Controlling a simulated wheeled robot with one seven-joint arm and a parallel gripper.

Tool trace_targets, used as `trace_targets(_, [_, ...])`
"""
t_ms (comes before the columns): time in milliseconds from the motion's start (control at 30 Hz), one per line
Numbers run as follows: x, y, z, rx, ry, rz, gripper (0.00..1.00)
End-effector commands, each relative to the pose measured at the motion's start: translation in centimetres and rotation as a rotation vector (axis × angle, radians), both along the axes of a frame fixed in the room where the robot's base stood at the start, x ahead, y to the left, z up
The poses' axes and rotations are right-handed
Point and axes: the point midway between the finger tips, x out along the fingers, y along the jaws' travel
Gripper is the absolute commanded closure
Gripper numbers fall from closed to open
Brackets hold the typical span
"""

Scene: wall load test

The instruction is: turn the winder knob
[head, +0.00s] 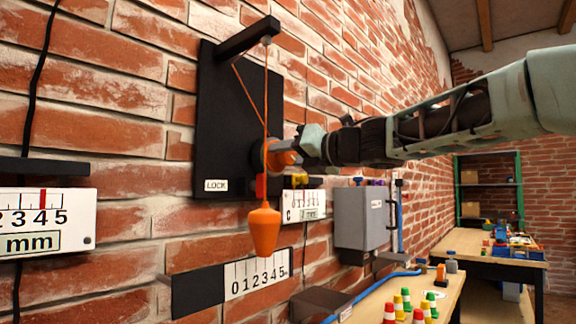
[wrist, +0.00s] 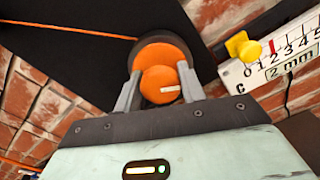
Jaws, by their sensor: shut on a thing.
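The orange winder knob (head: 278,155) is on a black wall plate (head: 228,118), with a small "LOCK" label (head: 216,185) at the plate's lower left. My gripper (head: 292,147) reaches it from the right and is shut on it. In the wrist view, my gripper (wrist: 159,90) has its grey fingers on both sides of the knob (wrist: 160,77), which bears a pale mark on its face. An orange cord (head: 265,110) hangs from a black bracket (head: 248,38) above. It carries an orange plumb weight (head: 264,230) below the plate.
A ruled scale (head: 257,273) is on the wall behind the weight. A yellow knob (wrist: 243,46) sits by a "2 mm" scale (wrist: 285,62) at right. A grey box (head: 361,217) and a bench with several coloured cones (head: 405,300) stand farther right.

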Motion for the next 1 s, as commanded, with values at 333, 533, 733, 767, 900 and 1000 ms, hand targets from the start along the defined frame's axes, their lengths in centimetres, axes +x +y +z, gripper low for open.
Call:
trace_targets(333, [-0.01,0.1,-0.66,-0.206,-0.257,0.002,0.83])
trace_targets(533, [-0.07,0.18,-0.65,-0.322,-0.407,0.004,0.83])
trace_targets(733, [-0.07,0.17,-0.7,-0.439,-0.556,0.004,0.83])
trace_targets(767, [-0.09,0.18,-0.68,-0.457,-0.579,0.004,0.83])
trace_targets(900, [-0.11,0.2,-0.67,-0.538,-0.684,0.003,0.83])
trace_targets(1000, [-0.11,0.22,-0.69,-0.597,-0.758,0.004,0.83])
